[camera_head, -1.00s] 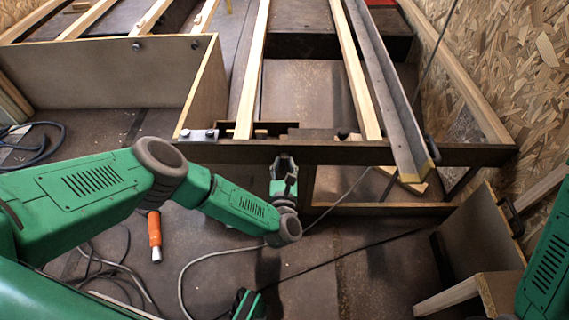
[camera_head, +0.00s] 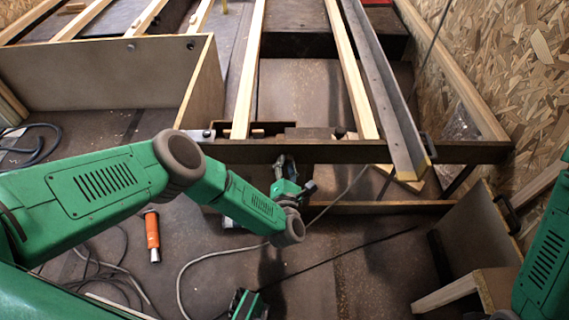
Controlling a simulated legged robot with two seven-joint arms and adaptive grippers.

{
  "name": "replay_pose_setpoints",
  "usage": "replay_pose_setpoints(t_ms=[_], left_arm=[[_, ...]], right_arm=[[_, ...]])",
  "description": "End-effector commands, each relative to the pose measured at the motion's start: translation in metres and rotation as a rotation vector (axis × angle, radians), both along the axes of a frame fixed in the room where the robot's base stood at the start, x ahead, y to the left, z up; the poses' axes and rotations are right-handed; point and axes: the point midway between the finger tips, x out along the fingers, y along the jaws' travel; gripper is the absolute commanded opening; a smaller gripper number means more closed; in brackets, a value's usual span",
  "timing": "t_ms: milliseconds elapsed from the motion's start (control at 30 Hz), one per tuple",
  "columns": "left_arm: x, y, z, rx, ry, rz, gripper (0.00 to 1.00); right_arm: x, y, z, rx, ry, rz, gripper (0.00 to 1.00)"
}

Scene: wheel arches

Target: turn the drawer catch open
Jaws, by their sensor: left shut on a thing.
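My left gripper (camera_head: 284,166) is at the front face of the dark wooden crossbar (camera_head: 370,152), just left of the opening below it. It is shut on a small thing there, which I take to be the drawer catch. The fingers and wrist hide most of the catch, so its angle cannot be read. The gripper body is tilted, leaning to the right.
A metal angle rail (camera_head: 385,90) and pale wooden battens (camera_head: 350,70) run back from the crossbar. An orange-handled tool (camera_head: 153,232) and loose cables lie on the floor at left. An open panel with a black handle (camera_head: 507,213) stands at right.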

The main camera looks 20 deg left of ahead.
Motion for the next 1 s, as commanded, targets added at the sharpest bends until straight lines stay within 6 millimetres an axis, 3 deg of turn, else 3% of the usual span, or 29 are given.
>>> replay_pose_setpoints(t_ms=[600, 1000], left_arm=[[0.0, -0.011, -0.012, 0.539, 0.162, -0.011, 0.0], [0.0, -0.012, -0.018, 0.751, 0.225, -0.014, 0.0]], right_arm=[[0.0, 0.0, 0.0, 0.0, 0.0, 0.0, 0.4], [0.0, 0.0, 0.0, 0.0, 0.0, 0.0, 0.4]])
